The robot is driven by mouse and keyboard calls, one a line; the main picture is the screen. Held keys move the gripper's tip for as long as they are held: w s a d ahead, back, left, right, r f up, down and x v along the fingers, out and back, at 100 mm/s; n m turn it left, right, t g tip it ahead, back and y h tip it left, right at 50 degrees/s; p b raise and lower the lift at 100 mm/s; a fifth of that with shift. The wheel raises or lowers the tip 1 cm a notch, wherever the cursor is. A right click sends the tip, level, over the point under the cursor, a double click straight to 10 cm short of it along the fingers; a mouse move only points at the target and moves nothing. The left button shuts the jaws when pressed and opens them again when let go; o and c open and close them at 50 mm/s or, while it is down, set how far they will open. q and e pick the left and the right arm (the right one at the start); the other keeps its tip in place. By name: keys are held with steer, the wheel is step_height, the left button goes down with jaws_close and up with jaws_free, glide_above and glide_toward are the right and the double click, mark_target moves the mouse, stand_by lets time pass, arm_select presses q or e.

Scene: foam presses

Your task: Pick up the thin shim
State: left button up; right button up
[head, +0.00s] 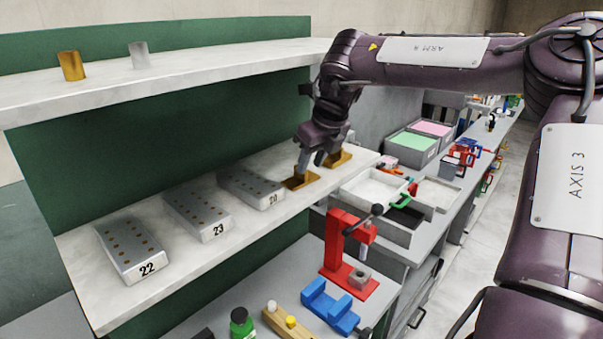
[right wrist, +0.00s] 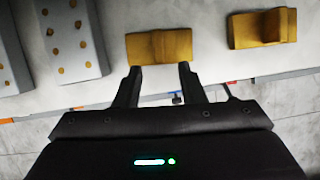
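Two brass pieces, each a flat plate with a raised tab, lie on the middle white shelf; either may be the task's shim. The nearer one (head: 297,183) is under my right gripper (head: 309,163); it also shows in the right wrist view (right wrist: 141,48). The farther one (head: 343,157) sits to the right, and in the right wrist view (right wrist: 247,32) its tab looks larger. Exact thicknesses are hard to tell. In the right wrist view my right gripper (right wrist: 160,75) is open and empty, its fingertips just short of the nearer piece. My left gripper is out of view.
Numbered grey blocks with brass dots, 22 (head: 130,250), 23 (head: 197,214) and 20 (head: 250,187), stand left on the shelf. A red press (head: 340,255) and blue fixture (head: 328,305) stand below. Two metal cylinders stand on the upper shelf (head: 215,72), overhead.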

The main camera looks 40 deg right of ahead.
steer(key=w+f, duration=0.1)
steer(key=w+f+p, duration=0.1)
steer(key=shift+w, duration=0.4)
steer(key=shift+w+f+p, duration=0.2)
steer(key=shift+f+p, duration=0.15)
steer(key=shift+f, duration=0.1)
steer(key=shift+s+d, duration=0.1)
steer(key=shift+c, duration=0.7)
jaws_close()
